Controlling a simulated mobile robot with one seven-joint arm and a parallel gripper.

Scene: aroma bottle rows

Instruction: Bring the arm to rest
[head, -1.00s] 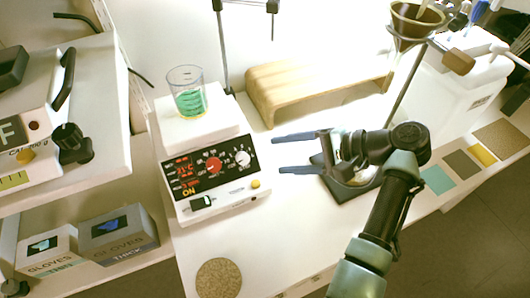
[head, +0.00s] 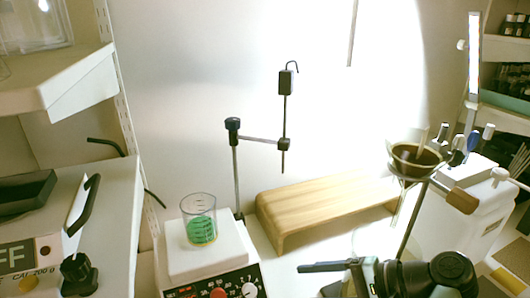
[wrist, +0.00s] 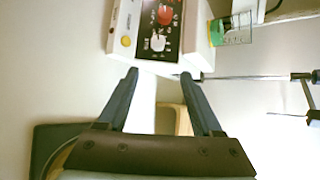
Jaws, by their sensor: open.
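My gripper (head: 314,278) is at the bottom edge of the head view, partly cut off, with its fingers pointing left. In the wrist view my gripper (wrist: 160,73) has its two dark blue fingers spread apart with nothing between them. A hotplate (head: 208,262) stands to the left of the fingers. A beaker with green liquid (head: 199,228) is on its white top. In the wrist view the hotplate (wrist: 128,22) lies beyond the fingertips, and the beaker (wrist: 232,35) is at the upper right.
A wooden bench-like stand (head: 330,205) is behind my gripper. A stand rod with a clamp (head: 262,139) rises behind the hotplate. A brown funnel (head: 413,160) on a rod stands to the right, by a white container (head: 440,215). A balance (head: 110,200) is at the left.

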